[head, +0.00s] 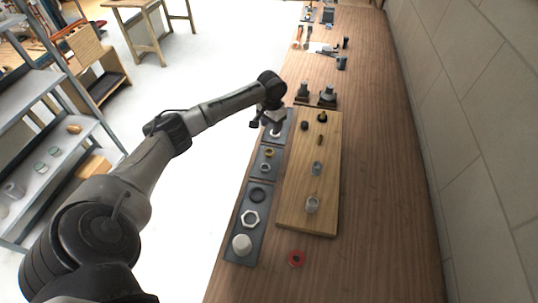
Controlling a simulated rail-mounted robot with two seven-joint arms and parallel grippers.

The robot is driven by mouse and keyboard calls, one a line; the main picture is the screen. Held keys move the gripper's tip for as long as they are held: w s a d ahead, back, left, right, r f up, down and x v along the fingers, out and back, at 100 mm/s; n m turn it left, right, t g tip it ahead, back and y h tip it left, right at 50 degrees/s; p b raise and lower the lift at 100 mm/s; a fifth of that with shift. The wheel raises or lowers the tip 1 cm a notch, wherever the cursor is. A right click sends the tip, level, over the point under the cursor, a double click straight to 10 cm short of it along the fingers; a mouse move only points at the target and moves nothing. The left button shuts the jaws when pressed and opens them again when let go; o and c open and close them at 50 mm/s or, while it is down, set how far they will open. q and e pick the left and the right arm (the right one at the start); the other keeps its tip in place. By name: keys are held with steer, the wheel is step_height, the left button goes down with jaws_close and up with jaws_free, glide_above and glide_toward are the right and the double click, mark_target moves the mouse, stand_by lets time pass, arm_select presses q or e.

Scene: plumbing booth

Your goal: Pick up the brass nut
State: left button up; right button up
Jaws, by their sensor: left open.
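A small brass-coloured ring, which looks like the brass nut (269,153), lies on the middle section of the grey tray strip (232,252) on the workbench. My left gripper (267,121) is over the far end of the strip, beyond the brass nut and apart from it. It is open, and no object shows between its fingers. It partly covers a pale part (276,130) on the far tray section. My right gripper is not in the view.
The strip also holds a dark ring (257,195), a pale hex nut (250,218) and a white cap (241,244). A wooden board (296,205) with several fittings lies to the right. A red ring (296,258) lies nearer. The bench's right side is clear, along a wall.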

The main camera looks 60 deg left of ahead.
arm_select(q)
steer(key=b, duration=0.1)
glide_above(270, 154)
steer(key=f, duration=0.7)
steer(key=shift+w+a+f, duration=0.2)
steer(key=shift+w+f, duration=0.1)
steer(key=shift+f, duration=0.65)
steer(key=f, duration=0.3)
steer(key=f+b, duration=0.1)
steer(key=shift+s+d+f, duration=0.15)
steer(key=shift+s+f, duration=0.1)
steer(key=shift+f, duration=0.15)
steer(key=shift+c, duration=0.2)
steer(key=shift+c, duration=0.7)
steer(key=c, duration=0.5)
steer(key=shift+r, duration=0.15)
